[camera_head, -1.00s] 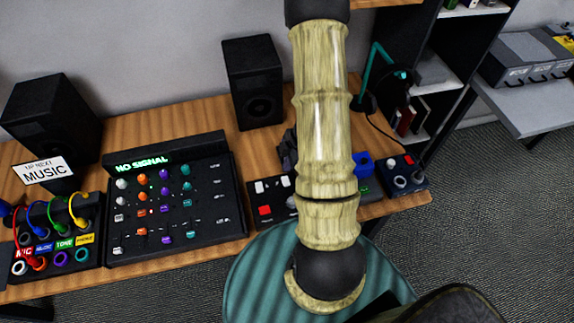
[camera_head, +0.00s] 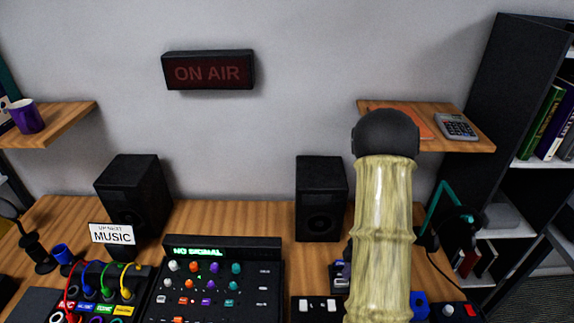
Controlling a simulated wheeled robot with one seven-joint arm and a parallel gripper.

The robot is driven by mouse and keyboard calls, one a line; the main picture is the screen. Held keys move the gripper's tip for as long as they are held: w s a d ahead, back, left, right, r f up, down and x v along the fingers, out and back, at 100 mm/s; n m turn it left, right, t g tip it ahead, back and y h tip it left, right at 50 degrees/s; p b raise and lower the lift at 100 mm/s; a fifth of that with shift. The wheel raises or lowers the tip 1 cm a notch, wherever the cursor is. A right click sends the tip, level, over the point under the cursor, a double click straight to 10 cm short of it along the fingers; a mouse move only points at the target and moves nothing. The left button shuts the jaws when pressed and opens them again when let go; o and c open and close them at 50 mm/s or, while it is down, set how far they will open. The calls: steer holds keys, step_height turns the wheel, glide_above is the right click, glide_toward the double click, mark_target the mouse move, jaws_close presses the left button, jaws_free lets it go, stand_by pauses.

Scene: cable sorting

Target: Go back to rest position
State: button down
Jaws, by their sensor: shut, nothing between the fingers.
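My arm (camera_head: 383,235) rises at the right of centre, a pale, bamboo-like link with a black ball joint on top. My gripper is not in view. The mixer (camera_head: 272,268) stands on the desk with a green NO SIGNAL display and coloured knobs. At its left is the cable panel (camera_head: 142,283), with red, blue, green and yellow cables plugged in above coloured labels. Its lower part is cut off by the picture's edge.
Black speakers stand at left (camera_head: 134,190) and right (camera_head: 320,198) on the wooden desk (camera_head: 225,218). A small shelf (camera_head: 468,143) with a calculator (camera_head: 456,126) is behind my arm. A teal headphone stand (camera_head: 437,205) is at right. An unlit ON AIR sign (camera_head: 208,70) hangs on the wall.

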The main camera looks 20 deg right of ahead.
steer(key=w+a+r+m+t+h, duration=0.2)
steer(key=w+r+m, duration=0.1)
steer(key=r, duration=0.2)
steer(key=w+a+r+m+t+h, duration=0.2)
steer(key=w+r+m, duration=0.15)
steer(key=r, duration=0.25)
steer(key=s+a+r+m+g, duration=0.1)
steer(key=s+a+r+m, duration=0.2)
steer(key=s+a, duration=0.3)
steer(key=s+a+r+m+g+y, duration=0.1)
steer(key=s+a+r+m, duration=0.2)
steer(key=s+a+m, duration=0.2)
steer(key=shift+s+a+g, duration=0.4)
steer(key=shift+s+a, duration=0.3)
